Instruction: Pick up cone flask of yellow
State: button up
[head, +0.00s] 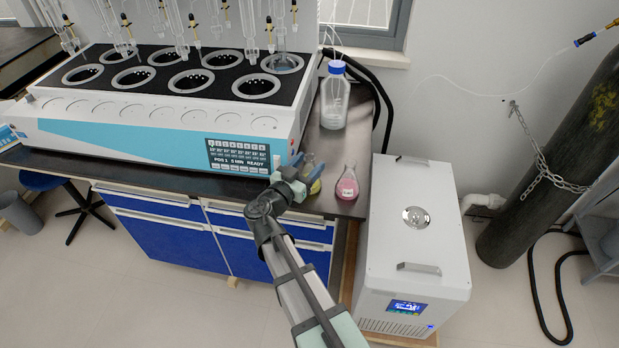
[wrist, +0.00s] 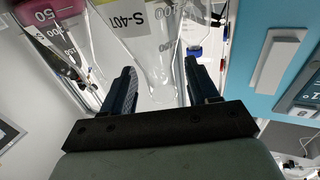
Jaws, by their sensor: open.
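The yellow cone flask (head: 315,187) stands on the dark bench top, partly hidden behind my gripper (head: 296,176) in the head view. My gripper is open and I see no contact. A cone flask of pink liquid (head: 347,187) stands just to the right, and it also shows at upper left in the wrist view (wrist: 42,14).
A large distiller (head: 150,140) with a blue front panel stands left of the flasks. A clear bottle with a blue cap (head: 334,100) stands behind them. A white floor unit (head: 412,250) stands right of the bench. Bench room around the flasks is narrow.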

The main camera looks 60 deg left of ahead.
jog(key=shift+w+a, duration=0.25)
jog(key=shift+w, duration=0.25)
grip_shut()
